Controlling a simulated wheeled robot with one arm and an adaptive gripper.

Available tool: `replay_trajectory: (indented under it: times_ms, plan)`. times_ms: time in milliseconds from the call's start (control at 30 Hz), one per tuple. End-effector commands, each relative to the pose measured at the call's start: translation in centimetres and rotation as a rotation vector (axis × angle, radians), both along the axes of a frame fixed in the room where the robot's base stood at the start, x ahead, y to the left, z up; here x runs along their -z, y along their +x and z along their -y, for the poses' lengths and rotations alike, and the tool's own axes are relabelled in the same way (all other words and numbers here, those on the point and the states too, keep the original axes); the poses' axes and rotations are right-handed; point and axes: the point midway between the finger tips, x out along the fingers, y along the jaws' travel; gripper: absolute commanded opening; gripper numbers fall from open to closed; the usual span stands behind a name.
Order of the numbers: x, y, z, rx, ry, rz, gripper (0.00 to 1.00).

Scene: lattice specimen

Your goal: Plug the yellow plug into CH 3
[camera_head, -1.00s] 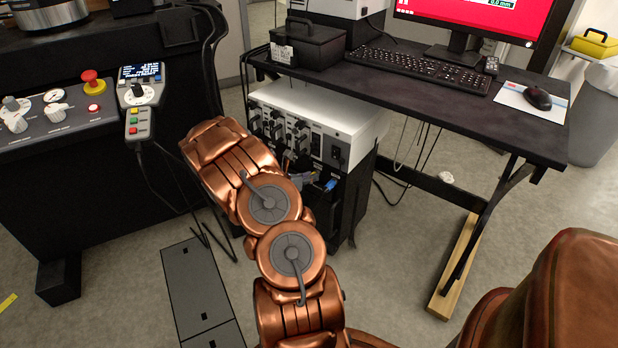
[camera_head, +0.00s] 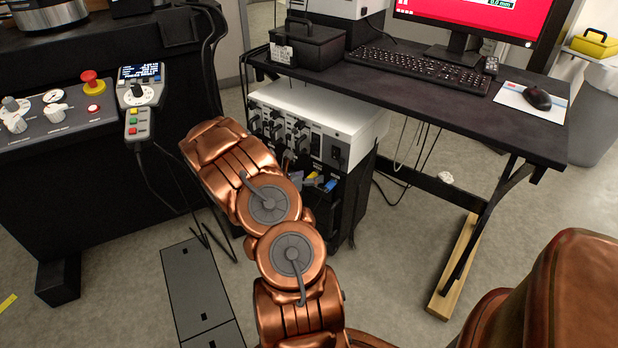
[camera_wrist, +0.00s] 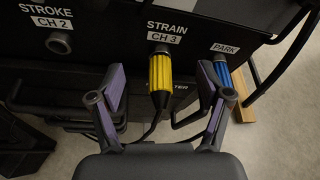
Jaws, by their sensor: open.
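The yellow plug (camera_wrist: 160,73) stands at the socket under the STRAIN CH 3 label (camera_wrist: 164,33) in the wrist view. Its front end meets the socket, and a dark cable hangs from its rear. How deep it sits cannot be told. My gripper (camera_wrist: 158,92) is open, with one purple-padded finger on each side of the plug and visible gaps to both. In the head view, a small yellow patch of the plug (camera_head: 311,175) shows beside my arm, which hides most of the gripper.
A blue plug (camera_wrist: 222,72) sits at the PARK socket, close to my right finger. The STROKE CH 2 socket (camera_wrist: 60,44) at left is empty. The black desk (camera_head: 440,95) overhangs the instrument box (camera_head: 330,105). Loose cables hang nearby.

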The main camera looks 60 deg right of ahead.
Motion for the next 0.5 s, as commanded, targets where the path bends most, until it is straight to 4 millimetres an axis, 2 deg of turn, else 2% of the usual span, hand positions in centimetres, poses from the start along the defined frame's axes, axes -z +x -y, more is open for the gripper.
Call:
replay_trajectory:
  times_ms: [233, 500]
  plan:
    - [-0.2, 0.1, -0.2, -0.001, 0.000, 0.000, 0.77]
    - [-0.8, 0.5, -1.6, -0.002, -0.001, 0.001, 0.77]
